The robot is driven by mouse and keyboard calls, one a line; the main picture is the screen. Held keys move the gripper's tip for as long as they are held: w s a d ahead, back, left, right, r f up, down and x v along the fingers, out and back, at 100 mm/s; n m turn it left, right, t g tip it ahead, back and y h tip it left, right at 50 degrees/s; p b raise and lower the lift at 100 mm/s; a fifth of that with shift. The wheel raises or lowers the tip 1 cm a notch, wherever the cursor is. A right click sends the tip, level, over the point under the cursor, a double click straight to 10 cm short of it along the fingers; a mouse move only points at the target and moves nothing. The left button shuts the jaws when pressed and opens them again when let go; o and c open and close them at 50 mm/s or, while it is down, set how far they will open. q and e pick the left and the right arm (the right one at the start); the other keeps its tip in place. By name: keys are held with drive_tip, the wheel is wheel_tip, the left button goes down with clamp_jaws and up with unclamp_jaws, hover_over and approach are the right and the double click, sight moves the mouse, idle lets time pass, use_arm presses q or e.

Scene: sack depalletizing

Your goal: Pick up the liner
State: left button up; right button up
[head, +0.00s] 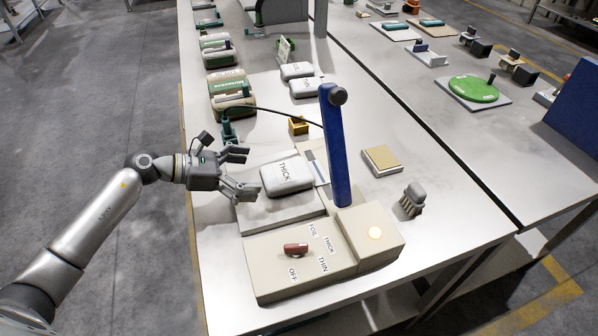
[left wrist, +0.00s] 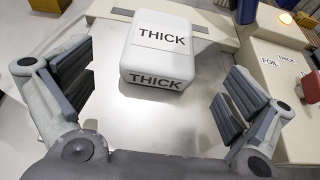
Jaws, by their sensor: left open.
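The liner, a white rounded block marked THICK (head: 287,178), sits on the flat beige plate of the sealing machine in the head view. It fills the upper middle of the left wrist view (left wrist: 160,50), its THICK labels on the top and near side. My left gripper (head: 246,170) is open and empty, just left of the liner, its fingers pointing toward it. In the left wrist view the fingers stand wide apart, with the liner ahead between them and not touched. My right gripper is not in view.
The machine's blue arm (head: 335,150) stands upright right of the liner. Its base (head: 300,268) carries a red knob (head: 296,250) amid FOIL, THICK, THIN and OFF. A brush (head: 412,200) and tan pad (head: 382,160) lie to the right. Two other white packs (head: 297,70) lie farther back.

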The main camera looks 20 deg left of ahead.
sight(281, 173)
use_arm(q)
drive_tip(key=x, duration=0.2)
drive_tip(key=shift+w+d+f+p, duration=0.15)
drive_tip(key=shift+w+d+p, duration=0.1)
drive_tip(key=shift+d+p, duration=0.05)
drive_tip(key=shift+w+d+f, duration=0.1)
drive_tip(key=shift+w+d, duration=0.05)
drive_tip(key=shift+d, duration=0.1)
drive_tip(key=x, duration=0.1)
drive_tip(key=p+x, duration=0.1)
drive_tip(key=x, duration=0.1)
drive_tip(key=p+x, duration=0.1)
drive_tip(key=shift+w+d, duration=0.2)
drive_tip(key=shift+d, duration=0.25)
drive_tip(key=shift+w+d, duration=0.1)
drive_tip(key=c, duration=1.1)
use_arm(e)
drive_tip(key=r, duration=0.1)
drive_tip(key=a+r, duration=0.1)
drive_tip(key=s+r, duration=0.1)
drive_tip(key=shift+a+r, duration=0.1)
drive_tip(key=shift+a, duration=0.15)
